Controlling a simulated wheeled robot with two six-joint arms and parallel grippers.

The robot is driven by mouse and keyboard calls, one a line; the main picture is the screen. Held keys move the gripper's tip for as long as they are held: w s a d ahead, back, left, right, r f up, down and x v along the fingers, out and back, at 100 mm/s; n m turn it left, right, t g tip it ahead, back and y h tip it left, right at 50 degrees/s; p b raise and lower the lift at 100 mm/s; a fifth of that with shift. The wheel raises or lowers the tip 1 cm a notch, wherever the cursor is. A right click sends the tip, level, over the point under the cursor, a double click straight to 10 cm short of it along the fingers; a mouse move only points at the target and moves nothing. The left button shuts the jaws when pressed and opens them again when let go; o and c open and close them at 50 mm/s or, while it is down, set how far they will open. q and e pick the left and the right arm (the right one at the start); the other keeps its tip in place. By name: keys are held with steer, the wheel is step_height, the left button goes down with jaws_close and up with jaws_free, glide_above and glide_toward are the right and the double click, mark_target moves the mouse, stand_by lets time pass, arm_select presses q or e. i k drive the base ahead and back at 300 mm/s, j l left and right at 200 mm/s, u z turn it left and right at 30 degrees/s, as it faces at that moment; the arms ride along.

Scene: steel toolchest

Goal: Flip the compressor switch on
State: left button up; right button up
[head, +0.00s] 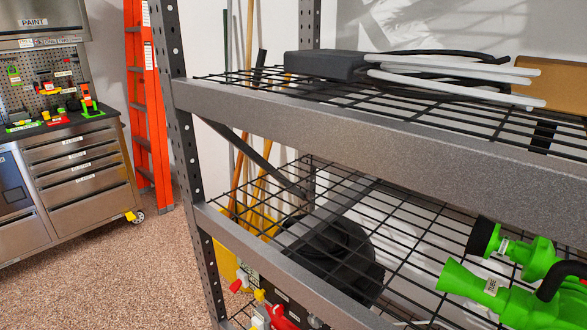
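A yellow and black machine (229,264) with labels stands low behind the front post of the steel shelf, at the bottom of the head view. Red, white and yellow fittings (262,297) show in front of it. It may be the compressor, but the shelf beam and the picture edge hide much of it. I cannot make out a switch or its position. Neither of my grippers is in view.
The steel shelf (400,150) fills the right side. Its wire decks hold a dark box with rods (330,65), a black bundle (338,252) and green tools (500,295). An orange ladder (148,110) and steel toolchest (75,175) stand left. Speckled floor (110,270) is clear between.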

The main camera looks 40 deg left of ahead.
mark_target(236, 286)
steer(key=j+u, duration=0.25)
steer(key=u, duration=0.15)
steer(key=j+u, duration=0.3)
steer(key=u, duration=0.15)
steer(key=j+u, duration=0.25)
steer(key=u, duration=0.15)
